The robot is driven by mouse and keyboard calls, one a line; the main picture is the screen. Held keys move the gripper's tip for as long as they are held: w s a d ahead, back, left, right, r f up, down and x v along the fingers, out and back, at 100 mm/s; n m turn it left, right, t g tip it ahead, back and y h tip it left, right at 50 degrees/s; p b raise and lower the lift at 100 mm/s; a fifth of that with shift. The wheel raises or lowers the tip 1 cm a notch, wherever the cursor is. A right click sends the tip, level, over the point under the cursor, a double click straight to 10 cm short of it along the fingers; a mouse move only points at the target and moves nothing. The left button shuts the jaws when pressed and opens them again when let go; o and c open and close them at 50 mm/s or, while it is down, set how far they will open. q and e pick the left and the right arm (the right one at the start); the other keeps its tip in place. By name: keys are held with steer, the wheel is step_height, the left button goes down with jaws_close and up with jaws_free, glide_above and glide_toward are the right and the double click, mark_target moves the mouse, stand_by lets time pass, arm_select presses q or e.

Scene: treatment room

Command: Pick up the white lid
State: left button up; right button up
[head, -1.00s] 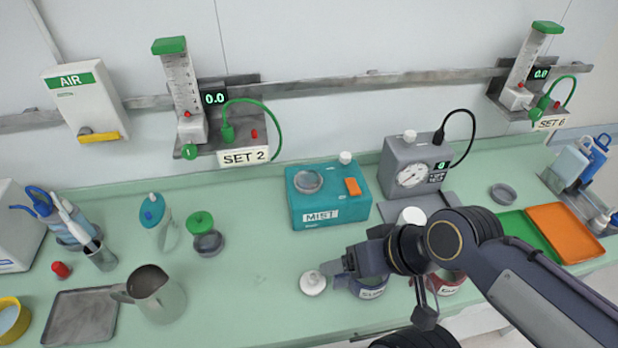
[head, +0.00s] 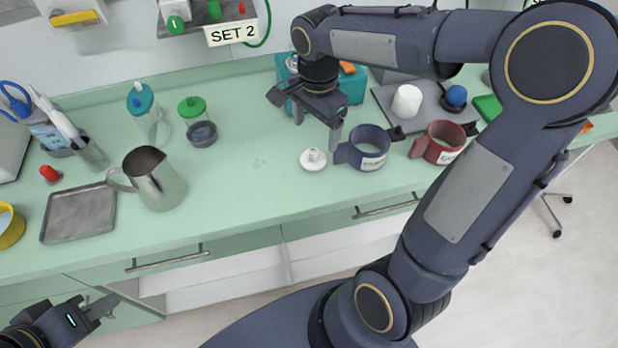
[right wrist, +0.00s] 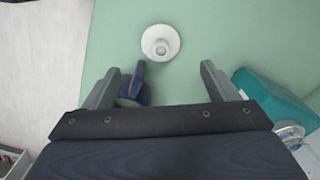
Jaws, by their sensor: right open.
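The white lid (head: 313,160) lies on the green counter, round with a raised knob. In the right wrist view the white lid (right wrist: 160,42) is beyond the fingertips and between their lines. My right gripper (head: 316,129) is open and empty above the counter, just behind the lid in the head view. Its two fingers also frame the right wrist view (right wrist: 160,69). My left gripper (head: 98,304) is low at the left, in front of the cabinet and away from the lid; its finger gap is unclear.
A navy mug (head: 368,151) stands close to the right of the lid, its handle towards it. A red mug (head: 440,145) is further right. The teal device (head: 352,86) is behind my right gripper. A metal pitcher (head: 158,183) stands left; counter between is clear.

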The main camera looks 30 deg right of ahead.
mark_target(314, 151)
steer(key=shift+w+f+m, duration=0.2)
steer(key=shift+f+m, duration=0.1)
steer(key=shift+f, duration=0.5)
step_height(314, 151, down, 7)
steer(key=shift+s+a+r, duration=0.1)
steer(key=shift+a+r, duration=0.05)
steer(key=c, duration=1.1)
